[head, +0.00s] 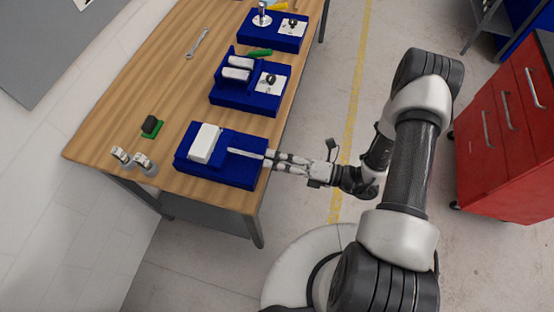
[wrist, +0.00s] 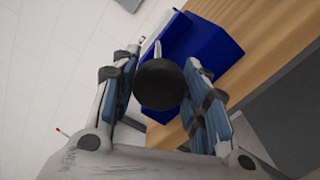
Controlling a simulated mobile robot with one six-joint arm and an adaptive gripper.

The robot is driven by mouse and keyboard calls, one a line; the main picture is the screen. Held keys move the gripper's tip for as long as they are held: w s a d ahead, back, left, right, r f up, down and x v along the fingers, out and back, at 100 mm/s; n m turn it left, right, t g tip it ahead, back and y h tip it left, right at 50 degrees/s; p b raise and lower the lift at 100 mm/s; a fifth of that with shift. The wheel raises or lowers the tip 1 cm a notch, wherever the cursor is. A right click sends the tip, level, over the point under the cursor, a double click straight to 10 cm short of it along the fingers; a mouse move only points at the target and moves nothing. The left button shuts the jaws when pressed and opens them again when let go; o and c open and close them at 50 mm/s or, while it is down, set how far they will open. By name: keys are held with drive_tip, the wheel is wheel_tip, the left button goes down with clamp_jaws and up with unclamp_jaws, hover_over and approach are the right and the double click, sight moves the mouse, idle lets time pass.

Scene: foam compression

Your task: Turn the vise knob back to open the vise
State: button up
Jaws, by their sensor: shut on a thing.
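The nearest blue fixture, which I take as the vise (head: 222,172), sits at the table's near end with a white block (head: 205,142) and a thin pale rod (head: 245,153) on top. My gripper (head: 270,158) is at its right side, reaching in from the right. In the wrist view the round black knob (wrist: 160,86) lies between the two fingers of my gripper (wrist: 163,60), which are shut on it. Part of the blue vise body (wrist: 208,48) shows behind the knob. In the head view the fingers hide the knob.
Two more blue fixtures stand farther along the wooden table (head: 130,100): one with pale rollers (head: 236,68), one with a metal post (head: 262,16). A green-based black item (head: 151,127) and small metal pieces (head: 146,165) lie left. A red cabinet (head: 510,130) stands right.

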drive_tip(key=n+b, duration=0.1)
drive_tip(key=n, duration=0.6)
drive_tip(key=n+b, duration=0.2)
drive_tip(key=n, duration=0.4)
drive_tip(key=shift+s+n, duration=0.1)
drive_tip(key=shift+n, duration=0.3)
drive_tip(key=n+b, duration=0.2)
drive_tip(key=n, duration=0.1)
drive_tip(key=shift+n, duration=0.3)
drive_tip(key=n+b, duration=0.2)
drive_tip(key=n, duration=0.1)
drive_tip(key=shift+n, duration=0.3)
drive_tip(key=n+b, duration=0.3)
drive_tip(key=n, duration=0.1)
drive_tip(key=shift+s+a+f, duration=0.1)
drive_tip(key=shift+n+b, duration=0.7)
drive_tip(key=shift+n, duration=0.1)
drive_tip(key=o, duration=1)
